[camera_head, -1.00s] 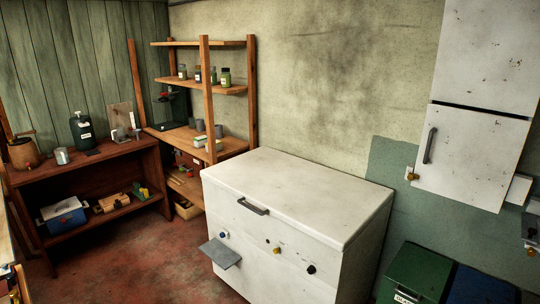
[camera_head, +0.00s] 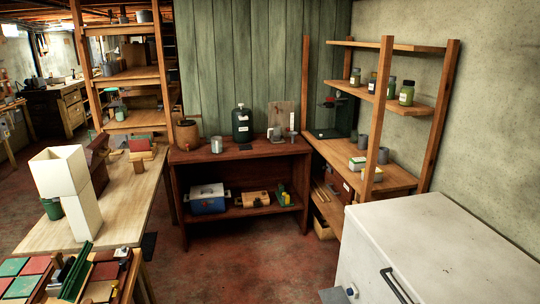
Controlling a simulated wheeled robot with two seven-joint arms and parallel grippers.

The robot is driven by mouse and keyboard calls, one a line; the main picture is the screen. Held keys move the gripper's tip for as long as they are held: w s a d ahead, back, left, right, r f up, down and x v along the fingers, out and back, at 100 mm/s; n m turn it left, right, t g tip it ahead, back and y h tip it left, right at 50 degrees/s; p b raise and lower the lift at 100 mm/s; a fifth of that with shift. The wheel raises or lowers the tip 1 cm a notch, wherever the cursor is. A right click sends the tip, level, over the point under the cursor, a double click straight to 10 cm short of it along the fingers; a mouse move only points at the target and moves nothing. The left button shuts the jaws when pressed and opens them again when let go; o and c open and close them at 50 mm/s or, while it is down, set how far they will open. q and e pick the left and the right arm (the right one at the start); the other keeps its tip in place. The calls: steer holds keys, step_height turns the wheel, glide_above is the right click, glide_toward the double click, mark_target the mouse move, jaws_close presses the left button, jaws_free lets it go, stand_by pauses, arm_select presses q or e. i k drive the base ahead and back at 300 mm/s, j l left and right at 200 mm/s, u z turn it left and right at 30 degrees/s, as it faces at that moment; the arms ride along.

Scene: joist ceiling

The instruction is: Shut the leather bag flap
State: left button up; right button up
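I cannot make out a leather bag or its flap for certain. A dark reddish-brown object (camera_head: 98,150) stands on the light wooden table at the left, partly hidden behind white box shapes; it is too small and covered to tell whether it is the bag. Neither of my grippers is in view.
The light wooden table (camera_head: 128,212) holds white boxes (camera_head: 72,190) and a green pot (camera_head: 52,208). A dark brown bench (camera_head: 245,152) stands at the back. A wooden shelf (camera_head: 405,47) and white chest (camera_head: 440,235) are at the right. Red floor between them is clear.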

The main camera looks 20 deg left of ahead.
mark_target(99, 146)
steer(key=i+j+u, duration=0.15)
steer(key=i+u, duration=1)
steer(key=i+l+u, duration=0.2)
steer(key=u, duration=0.2)
steer(key=i+l+u, duration=0.35)
steer(key=i, duration=0.2)
